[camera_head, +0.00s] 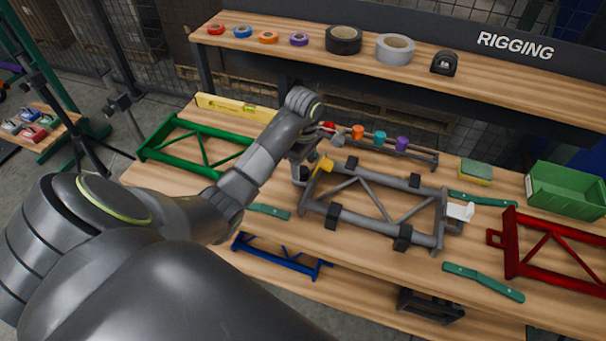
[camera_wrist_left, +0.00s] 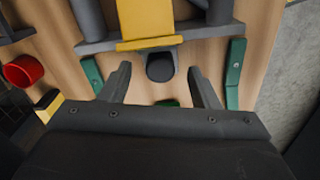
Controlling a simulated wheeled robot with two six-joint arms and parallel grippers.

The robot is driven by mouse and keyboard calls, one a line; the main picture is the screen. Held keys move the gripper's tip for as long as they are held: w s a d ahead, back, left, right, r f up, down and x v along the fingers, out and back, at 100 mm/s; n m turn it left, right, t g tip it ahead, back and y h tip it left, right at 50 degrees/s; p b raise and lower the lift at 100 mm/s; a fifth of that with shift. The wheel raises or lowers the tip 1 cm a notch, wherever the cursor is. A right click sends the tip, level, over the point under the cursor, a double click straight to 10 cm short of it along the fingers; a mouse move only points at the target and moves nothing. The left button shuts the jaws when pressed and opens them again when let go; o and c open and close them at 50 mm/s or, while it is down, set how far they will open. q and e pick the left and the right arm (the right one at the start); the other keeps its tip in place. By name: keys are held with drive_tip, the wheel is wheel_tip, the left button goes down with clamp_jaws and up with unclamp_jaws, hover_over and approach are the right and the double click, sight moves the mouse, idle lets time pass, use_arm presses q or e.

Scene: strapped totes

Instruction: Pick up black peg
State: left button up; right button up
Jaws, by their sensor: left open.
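A black rounded piece (camera_wrist_left: 160,67), which looks like the black peg, shows in the left wrist view just below a yellow tab (camera_wrist_left: 147,22) of the grey frame. My left gripper (camera_wrist_left: 160,82) is open, with one finger on each side of this piece and nothing visibly clamped. In the head view the left gripper (camera_head: 302,160) is at the left end of the grey frame (camera_head: 376,222), beside the yellow tab (camera_head: 325,165). The arm partly hides the fingers there, and I cannot tell their height above the bench. My right gripper is not in view.
A rack with coloured caps (camera_head: 380,137) stands behind the frame. A shelf with tape rolls (camera_head: 343,40) is at the back.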

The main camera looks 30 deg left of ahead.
sight(304, 169)
use_arm(q)
drive_tip(key=shift+f, duration=1.2)
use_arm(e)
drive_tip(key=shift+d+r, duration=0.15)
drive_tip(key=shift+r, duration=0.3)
use_arm(q)
drive_tip(key=c, duration=1.1)
drive_tip(key=shift+r, duration=0.15)
